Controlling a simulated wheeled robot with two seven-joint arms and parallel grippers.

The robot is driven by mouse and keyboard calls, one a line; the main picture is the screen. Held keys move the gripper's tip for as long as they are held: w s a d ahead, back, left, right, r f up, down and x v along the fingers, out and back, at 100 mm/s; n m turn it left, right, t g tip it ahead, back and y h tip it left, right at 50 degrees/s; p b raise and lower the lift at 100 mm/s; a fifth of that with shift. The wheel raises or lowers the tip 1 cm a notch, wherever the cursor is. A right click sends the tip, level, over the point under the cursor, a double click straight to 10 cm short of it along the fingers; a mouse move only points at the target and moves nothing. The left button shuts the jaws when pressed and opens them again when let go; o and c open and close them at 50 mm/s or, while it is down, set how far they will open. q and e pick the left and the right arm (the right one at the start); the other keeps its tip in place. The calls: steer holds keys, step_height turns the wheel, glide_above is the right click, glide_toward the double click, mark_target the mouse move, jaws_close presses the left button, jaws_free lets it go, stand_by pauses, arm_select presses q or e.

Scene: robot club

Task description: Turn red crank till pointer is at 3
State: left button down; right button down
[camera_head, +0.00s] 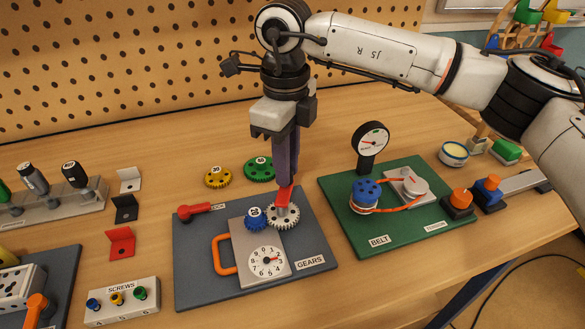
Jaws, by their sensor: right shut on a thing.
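The red crank (284,196) sits on a white gear (284,216) at the back right of the grey GEARS board (200,285). My right gripper (286,180) points straight down and is shut on the crank; its fingers hide part of the handle. The white number dial (259,263) is on a grey block at the front of the board. Its red pointer (274,259) points to the right, near the 3; the exact reading is too small to tell. A blue gear (256,219) is beside the white gear. My left gripper is out of view.
A red lever (194,211) and an orange handle (219,255) are on the board. Yellow (218,177) and green (259,169) gears lie behind it. The green BELT board (405,231) with an upright gauge (371,142) is close on the right. A SCREWS block (122,302) stands front left.

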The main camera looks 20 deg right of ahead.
steer(key=shift+w+a+n, duration=0.15)
steer(key=shift+a+n, duration=0.25)
steer(key=shift+n, duration=0.6)
steer(key=c, duration=1.6)
jaws_free()
steer(key=shift+c, duration=0.2)
step_height(320, 180, up, 10)
steer(key=shift+r+b, duration=0.2)
steer(key=shift+b, duration=0.15)
